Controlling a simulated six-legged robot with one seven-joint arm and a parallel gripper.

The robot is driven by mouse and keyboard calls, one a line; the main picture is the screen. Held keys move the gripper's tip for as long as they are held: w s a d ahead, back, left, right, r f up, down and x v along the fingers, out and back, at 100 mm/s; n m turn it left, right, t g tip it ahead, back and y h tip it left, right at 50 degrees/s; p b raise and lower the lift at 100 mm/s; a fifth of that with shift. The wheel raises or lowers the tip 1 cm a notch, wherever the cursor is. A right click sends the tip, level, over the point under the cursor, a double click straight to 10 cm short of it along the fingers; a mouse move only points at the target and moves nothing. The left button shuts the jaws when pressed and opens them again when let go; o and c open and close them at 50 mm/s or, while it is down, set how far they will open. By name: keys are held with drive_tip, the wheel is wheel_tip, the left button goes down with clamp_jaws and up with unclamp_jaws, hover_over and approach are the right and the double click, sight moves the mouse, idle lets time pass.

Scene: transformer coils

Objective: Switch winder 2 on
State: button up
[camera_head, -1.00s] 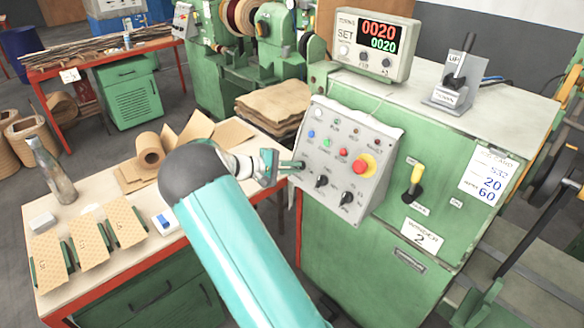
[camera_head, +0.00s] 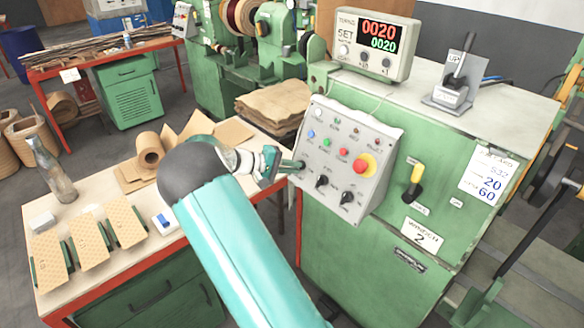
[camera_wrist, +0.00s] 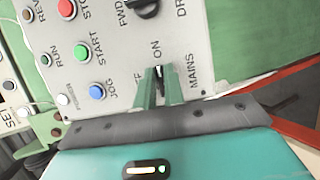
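Winder 2 (camera_head: 385,255) is the green machine at the right, with a "WINDER 2" plate on its front. Its grey control panel (camera_head: 335,195) carries buttons, lamps, black knobs and a red emergency stop (camera_head: 364,166). My gripper (camera_head: 299,166) is at the panel's left edge and covers the switch there. In the wrist view, my gripper's green fingers (camera_wrist: 161,88) stand on either side of the dark mains switch (camera_wrist: 159,72), close against it. The word ON shows just beyond the fingertips; the OFF label is partly hidden. The switch's exact position is hard to tell.
The counter box (camera_head: 372,45) on top shows 0020 twice, lit. A lever with a yellow grip (camera_head: 416,178) is right of the panel. The bench (camera_head: 95,212) at left holds a bottle (camera_head: 50,170), boards and a paper roll (camera_head: 149,150).

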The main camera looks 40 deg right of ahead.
drive_tip(key=o, duration=0.4)
drive_tip(key=shift+a, duration=0.1)
drive_tip(key=v, duration=1.3)
drive_tip(key=shift+w+a, duration=0.15)
drive_tip(key=shift+a, duration=0.15)
drive_tip(key=shift+r, duration=0.15)
drive_tip(key=s+a+r+n+t+y, duration=0.1)
drive_tip(key=s+a+r+t+y, duration=0.2)
drive_tip(key=s+a, duration=0.4)
drive_tip(key=s+a+r+n+t+y, duration=0.1)
drive_tip(key=s+a+r+t+y, duration=0.3)
drive_tip(key=s+a, duration=0.4)
drive_tip(key=s+a+r+t+y, duration=0.3)
drive_tip(key=s+a+y, duration=0.2)
drive_tip(key=s, duration=0.9)
drive_tip(key=a, duration=0.3)
drive_tip(key=shift+s+r+n+t+y, duration=0.2)
drive_tip(key=shift+r+n+t+y, duration=0.2)
